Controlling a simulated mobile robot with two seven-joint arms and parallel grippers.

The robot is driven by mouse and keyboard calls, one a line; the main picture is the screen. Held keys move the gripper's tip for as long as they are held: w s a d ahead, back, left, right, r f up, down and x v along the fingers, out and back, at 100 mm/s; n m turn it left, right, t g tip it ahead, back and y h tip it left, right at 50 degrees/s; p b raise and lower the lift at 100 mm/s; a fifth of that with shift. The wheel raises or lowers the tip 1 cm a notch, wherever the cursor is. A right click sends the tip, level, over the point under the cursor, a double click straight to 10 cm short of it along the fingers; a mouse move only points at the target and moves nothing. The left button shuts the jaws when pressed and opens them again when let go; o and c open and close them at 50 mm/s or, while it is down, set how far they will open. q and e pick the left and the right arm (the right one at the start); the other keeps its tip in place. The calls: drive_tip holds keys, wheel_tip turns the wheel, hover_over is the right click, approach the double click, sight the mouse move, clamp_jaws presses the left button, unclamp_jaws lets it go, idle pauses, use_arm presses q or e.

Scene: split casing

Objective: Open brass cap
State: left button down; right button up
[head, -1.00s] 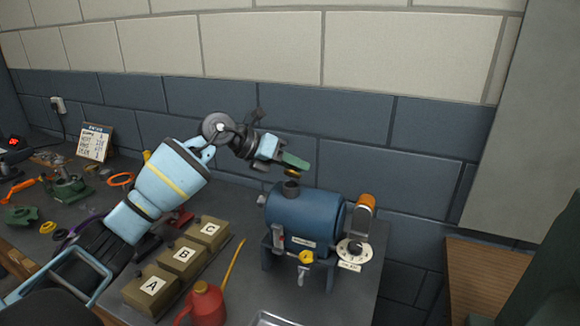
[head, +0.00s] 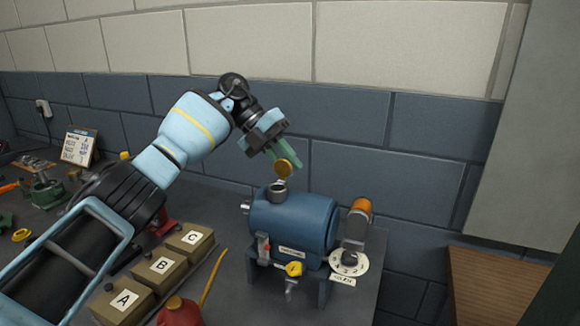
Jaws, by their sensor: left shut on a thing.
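The brass cap (head: 284,167) is a round gold disc, tilted on edge, held above the blue tank. My left gripper (head: 284,160) has green fingers and is shut on the cap. The blue tank (head: 293,222) lies on its side on a stand on the bench. Its dark filler neck (head: 277,192) on top is uncovered, a little below and left of the cap, and the two are apart. My right gripper is not in view.
Boxes marked A (head: 124,302), B (head: 160,268) and C (head: 190,241) stand left of the tank. A red oil can (head: 180,312) with a long yellow spout is in front. An orange-topped cylinder (head: 361,207) and a round dial (head: 349,263) sit at the tank's right.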

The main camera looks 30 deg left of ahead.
use_arm(q)
drive_tip(key=shift+w+f+g+b, duration=0.2)
drive_tip(key=shift+f+g+b, duration=0.05)
drive_tip(key=shift+g+b, duration=0.05)
drive_tip(key=shift+n, duration=0.3)
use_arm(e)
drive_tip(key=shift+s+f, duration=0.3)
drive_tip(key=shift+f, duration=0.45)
use_arm(q)
drive_tip(key=shift+r+b, duration=0.1)
drive_tip(key=shift+b, duration=0.2)
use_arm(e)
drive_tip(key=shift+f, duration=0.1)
use_arm(q)
drive_tip(key=c, duration=1.4)
unclamp_jaws()
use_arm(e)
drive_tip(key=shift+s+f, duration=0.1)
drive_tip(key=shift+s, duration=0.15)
